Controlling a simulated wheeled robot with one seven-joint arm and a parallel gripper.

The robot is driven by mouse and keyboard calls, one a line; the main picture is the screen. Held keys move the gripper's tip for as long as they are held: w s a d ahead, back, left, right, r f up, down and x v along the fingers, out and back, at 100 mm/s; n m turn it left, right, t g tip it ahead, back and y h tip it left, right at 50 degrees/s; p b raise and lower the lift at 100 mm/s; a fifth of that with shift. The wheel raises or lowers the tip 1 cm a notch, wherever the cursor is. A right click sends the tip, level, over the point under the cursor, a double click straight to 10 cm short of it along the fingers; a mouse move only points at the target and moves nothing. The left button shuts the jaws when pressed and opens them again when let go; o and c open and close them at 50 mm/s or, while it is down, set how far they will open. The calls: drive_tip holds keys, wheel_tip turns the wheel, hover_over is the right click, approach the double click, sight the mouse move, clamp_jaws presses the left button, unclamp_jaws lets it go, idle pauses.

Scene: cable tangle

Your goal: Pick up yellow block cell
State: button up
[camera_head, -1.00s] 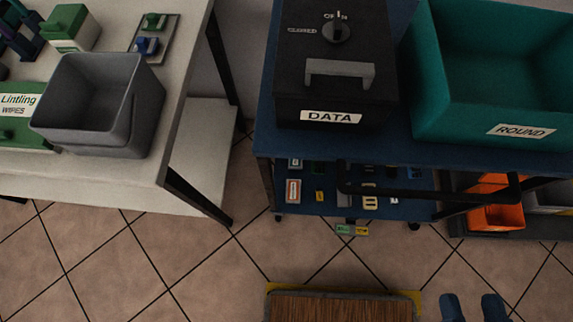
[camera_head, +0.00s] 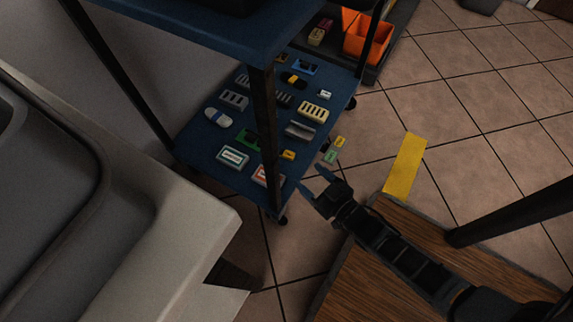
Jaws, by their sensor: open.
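A small plain yellow block (camera_head: 288,155), which looks like the yellow block cell, lies on the blue lower shelf (camera_head: 210,178) of the cart.
Several small items crowd the shelf, including a green-framed box (camera_head: 233,156) and a cream slotted block (camera_head: 313,111). A dark cart post (camera_head: 265,135) stands in front. An orange bin (camera_head: 365,38) is beyond.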

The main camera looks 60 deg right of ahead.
drive_tip(key=b, duration=0.4)
approach(291, 157)
drive_tip(key=w, duration=0.2)
drive_tip(key=shift+m+h, duration=0.4)
drive_tip(key=shift+m, duration=0.1)
drive_tip(key=x, duration=0.2)
drive_tip(key=b+x, duration=0.1)
drive_tip(key=x, duration=0.2)
drive_tip(key=b+x, duration=0.1)
drive_tip(key=x, duration=0.1)
drive_tip(key=shift+w+d+f, duration=0.2)
drive_tip(key=shift+w+f, duration=0.05)
drive_tip(key=shift+f, duration=0.1)
clamp_jaws()
